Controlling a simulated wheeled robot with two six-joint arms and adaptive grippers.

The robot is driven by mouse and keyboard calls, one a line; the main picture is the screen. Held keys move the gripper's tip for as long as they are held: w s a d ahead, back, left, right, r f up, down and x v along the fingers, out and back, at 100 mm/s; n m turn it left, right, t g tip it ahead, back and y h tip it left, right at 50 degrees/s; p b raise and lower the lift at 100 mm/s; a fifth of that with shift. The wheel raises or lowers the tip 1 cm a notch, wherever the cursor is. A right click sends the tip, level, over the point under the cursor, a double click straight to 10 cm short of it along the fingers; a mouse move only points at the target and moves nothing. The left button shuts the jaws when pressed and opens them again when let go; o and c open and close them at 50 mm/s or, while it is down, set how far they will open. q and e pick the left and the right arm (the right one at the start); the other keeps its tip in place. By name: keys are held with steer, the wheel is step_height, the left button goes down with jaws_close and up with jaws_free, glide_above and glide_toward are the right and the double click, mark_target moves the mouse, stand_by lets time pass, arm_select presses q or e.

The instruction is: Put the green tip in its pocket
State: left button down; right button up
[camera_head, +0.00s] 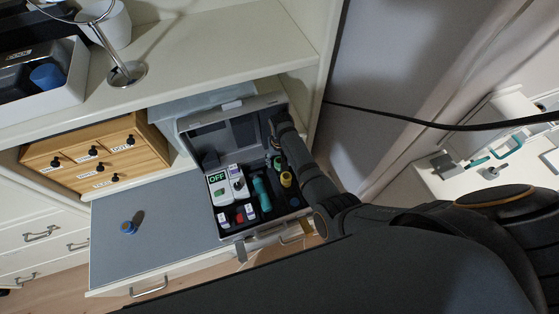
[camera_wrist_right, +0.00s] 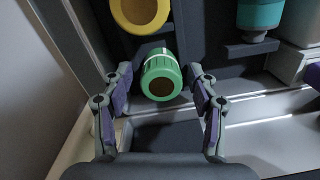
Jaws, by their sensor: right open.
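The green tip (camera_wrist_right: 160,80), ribbed with a pale ring and a dark round end, shows in the right wrist view beside a dark case divider. My right gripper (camera_wrist_right: 160,100) is open, with one finger on each side of the green tip and gaps to both. In the head view my right arm reaches over the open grey case (camera_head: 230,232), and the green tip (camera_head: 274,161) shows small beside the gripper. Which pocket is the tip's own, and whether it is seated in one, I cannot tell. My left gripper is not in view.
The case also holds a yellow-topped piece (camera_head: 286,179), a teal tool (camera_head: 262,193) and a white device reading OFF (camera_head: 220,186). A blue round piece (camera_head: 128,227) stands on the grey surface (camera_head: 165,215). A wooden drawer box (camera_head: 100,155) stands behind it.

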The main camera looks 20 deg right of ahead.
mark_target(280, 160)
steer(key=shift+r, duration=0.2)
step_height(280, 160, up, 12)
steer(key=shift+b, duration=0.3)
steer(key=shift+d, duration=0.1)
